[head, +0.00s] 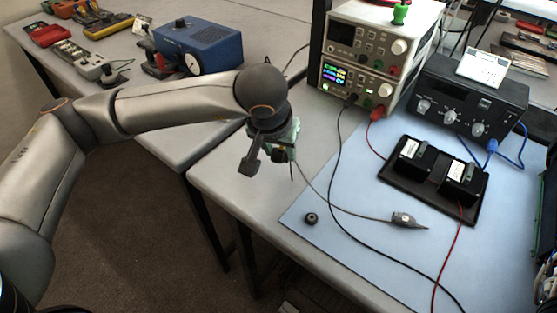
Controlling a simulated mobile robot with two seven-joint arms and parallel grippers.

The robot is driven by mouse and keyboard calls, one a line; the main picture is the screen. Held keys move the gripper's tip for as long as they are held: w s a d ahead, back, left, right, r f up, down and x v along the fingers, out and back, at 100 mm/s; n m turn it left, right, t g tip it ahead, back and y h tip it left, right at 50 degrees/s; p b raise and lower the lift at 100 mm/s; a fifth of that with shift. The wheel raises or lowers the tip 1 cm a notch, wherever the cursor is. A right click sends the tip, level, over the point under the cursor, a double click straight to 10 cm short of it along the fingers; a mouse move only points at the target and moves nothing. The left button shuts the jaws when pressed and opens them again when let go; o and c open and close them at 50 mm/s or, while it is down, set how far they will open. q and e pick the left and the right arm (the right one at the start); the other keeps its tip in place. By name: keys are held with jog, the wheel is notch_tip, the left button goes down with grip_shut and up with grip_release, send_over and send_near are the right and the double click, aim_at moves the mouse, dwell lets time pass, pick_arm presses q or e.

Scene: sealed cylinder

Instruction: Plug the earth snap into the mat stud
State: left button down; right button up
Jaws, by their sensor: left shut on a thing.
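My left gripper (268,158) hangs over the front left edge of the bench, above and left of the blue mat (369,193). It is shut on a small dark piece (281,156), which seems to be the earth snap; the fingers hide most of it. A thin grey lead shows just below the gripper and runs right to a grey pointed piece (403,220) on the mat. A round black stud (311,217), seemingly the mat stud, sits near the mat's left corner. It is below and right of the gripper, clearly apart from it. My right gripper is not in view.
A power supply (375,55) and a black instrument (468,100) stand at the back. A black tray (428,190) lies on the mat, with red and black leads around it. A blue device (197,45) and tools stand on the other bench. The mat around the stud is clear.

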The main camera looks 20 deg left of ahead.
pick_arm(q)
jog(key=s+d+r+b, duration=0.1)
jog(key=s+d+r, duration=0.8)
jog(key=s, duration=0.1)
jog(key=shift+s+a, duration=0.1)
